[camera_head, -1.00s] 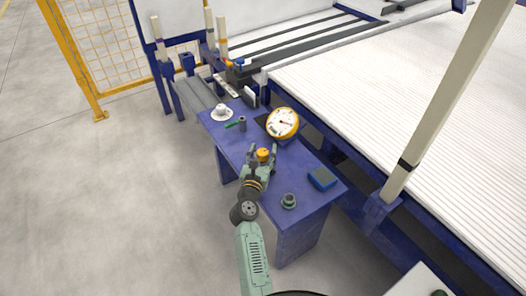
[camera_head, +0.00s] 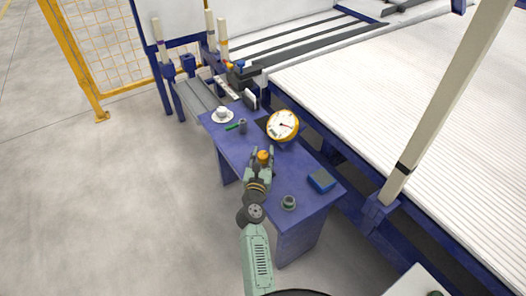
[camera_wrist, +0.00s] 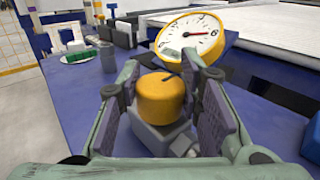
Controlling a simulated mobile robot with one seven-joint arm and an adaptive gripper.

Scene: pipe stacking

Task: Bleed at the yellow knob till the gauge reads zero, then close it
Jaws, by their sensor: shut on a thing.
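The yellow knob (camera_wrist: 162,98) stands on a grey block (camera_wrist: 160,135) on the blue table; it also shows in the head view (camera_head: 263,156). A dark mark crosses its top. My gripper (camera_wrist: 165,105) is shut on the yellow knob, with one dark pad on each side; it also shows in the head view (camera_head: 260,158). The gauge (camera_wrist: 190,40) has a white dial and yellow rim and stands tilted behind the knob. Its red needle points right, close to the number 6. It also shows in the head view (camera_head: 283,125).
A large white ribbed bed (camera_head: 400,90) lies beyond.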

